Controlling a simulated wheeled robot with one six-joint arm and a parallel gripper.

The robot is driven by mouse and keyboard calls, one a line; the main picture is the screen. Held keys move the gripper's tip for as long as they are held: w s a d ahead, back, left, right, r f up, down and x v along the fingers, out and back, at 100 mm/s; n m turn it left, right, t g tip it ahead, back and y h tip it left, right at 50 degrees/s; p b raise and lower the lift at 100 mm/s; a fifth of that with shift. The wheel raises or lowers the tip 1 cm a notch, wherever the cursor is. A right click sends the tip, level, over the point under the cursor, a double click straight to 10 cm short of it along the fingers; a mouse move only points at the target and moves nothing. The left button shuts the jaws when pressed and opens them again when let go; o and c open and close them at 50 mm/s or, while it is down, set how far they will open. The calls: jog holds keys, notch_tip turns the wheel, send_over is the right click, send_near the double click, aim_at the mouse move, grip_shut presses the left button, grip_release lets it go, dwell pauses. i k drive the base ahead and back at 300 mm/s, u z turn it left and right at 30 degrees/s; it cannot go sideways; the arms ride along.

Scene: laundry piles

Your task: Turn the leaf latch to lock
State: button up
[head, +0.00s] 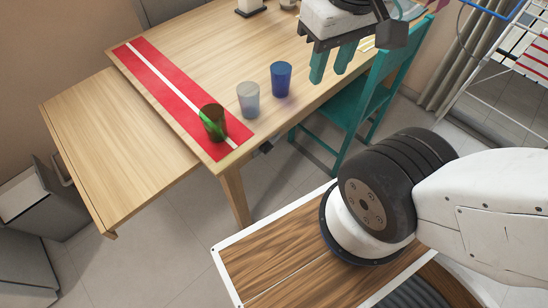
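The wooden table (205,55) has a leaf (120,140) along its left side. The leaf looks raised and roughly flat, but I cannot tell whether it is level with the top. A small dark part (263,148) sits under the table's front edge, near the corner leg. It may be the latch, but it is too small to tell its position. My gripper (333,65) hangs above the table's right edge, up and to the right of that part. Its two teal fingers are a little apart, with nothing seen between them.
A red runner with a white stripe (165,84) crosses the table. A dark green glass (213,122), a clear glass (248,100) and a blue glass (281,79) stand near the front edge. A teal chair (368,100) is at the right. A drying rack (470,75) stands beyond.

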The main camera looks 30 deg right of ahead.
aim_at(266, 146)
jog(key=k, duration=0.15)
jog(key=z, duration=1.3)
jog(key=i, duration=0.7)
jog(key=u, duration=1.7)
jog(key=k, duration=1.5)
jog(key=u, duration=0.6)
